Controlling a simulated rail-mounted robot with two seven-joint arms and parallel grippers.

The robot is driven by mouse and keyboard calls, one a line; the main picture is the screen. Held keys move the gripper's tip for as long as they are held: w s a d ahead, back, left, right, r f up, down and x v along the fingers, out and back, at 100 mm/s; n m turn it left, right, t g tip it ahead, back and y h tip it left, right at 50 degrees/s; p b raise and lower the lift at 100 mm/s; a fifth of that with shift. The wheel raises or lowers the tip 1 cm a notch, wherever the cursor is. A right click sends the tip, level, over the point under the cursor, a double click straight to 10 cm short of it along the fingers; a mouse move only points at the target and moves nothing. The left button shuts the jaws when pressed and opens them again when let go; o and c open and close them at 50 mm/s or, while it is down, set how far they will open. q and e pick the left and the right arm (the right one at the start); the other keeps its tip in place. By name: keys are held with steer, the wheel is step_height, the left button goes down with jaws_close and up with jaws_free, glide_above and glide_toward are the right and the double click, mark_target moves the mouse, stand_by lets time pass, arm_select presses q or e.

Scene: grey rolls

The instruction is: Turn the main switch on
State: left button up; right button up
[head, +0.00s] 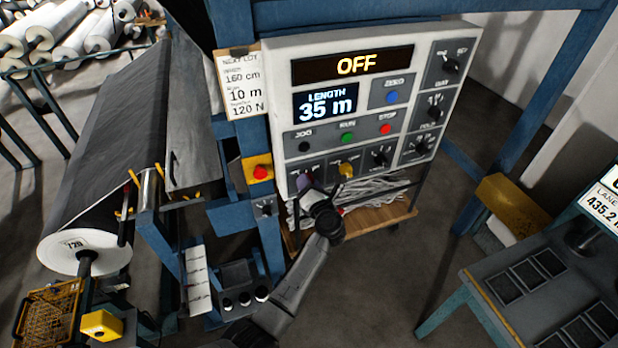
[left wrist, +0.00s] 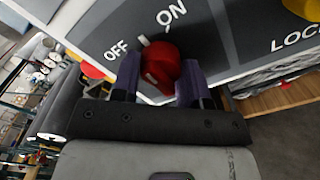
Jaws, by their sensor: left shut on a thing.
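The main switch is a red knob (left wrist: 158,66) on the lower left of the control panel (head: 285,95). In the left wrist view it sits between an OFF label on the left and an ON label on the right. A short white mark beside the knob lies between the two labels. My left gripper (head: 306,184) is shut on the knob, with a purple finger on each side of it. In the head view the gripper hides the knob. The panel's top display (head: 355,65) reads OFF. My right gripper is not in view.
A yellow knob (head: 346,170) marked LOCK is just right of the gripper. A red button on a yellow box (head: 260,172) is to its left. A large grey roll (head: 110,140) stands at the left, and a teal-legged table (head: 500,300) at the lower right.

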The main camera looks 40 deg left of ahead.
arm_select(q)
steer(key=m+p, duration=0.4)
steer(key=m, duration=0.1)
steer(key=shift+r, duration=0.15)
steer(key=shift+m+p, duration=1.35)
steer(key=shift+m, duration=0.55)
steer(key=o, duration=0.9)
